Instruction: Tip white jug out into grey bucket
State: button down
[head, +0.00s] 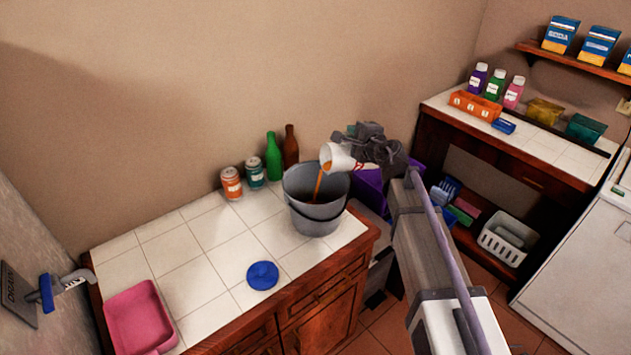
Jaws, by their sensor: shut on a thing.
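The white jug (341,156) is tilted over the grey bucket (318,216), with its mouth to the left. An orange-brown stream (319,184) runs from the jug down into the bucket. The bucket stands upright on the white tiled counter, and dark liquid shows inside it. My gripper (357,150) is shut on the jug from the right, above the bucket's right rim. The fingers partly hide the jug's far side.
A blue lid (262,275) and pink tray (139,318) lie in front and left. A purple bin (372,190) sits right of the counter. Middle tiles are clear.

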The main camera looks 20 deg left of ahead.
jog(key=shift+s+a, duration=0.35)
jog(key=shift+a, duration=0.05)
dwell(0.5)
jog(key=shift+s+a+r+n+h+p, duration=0.3)
jog(key=shift+s+a+r+n+p, duration=0.4)
jog(key=shift+n, duration=0.3)
dwell(1.7)
jog(key=shift+w+f, duration=0.1)
jog(key=shift+f, duration=0.05)
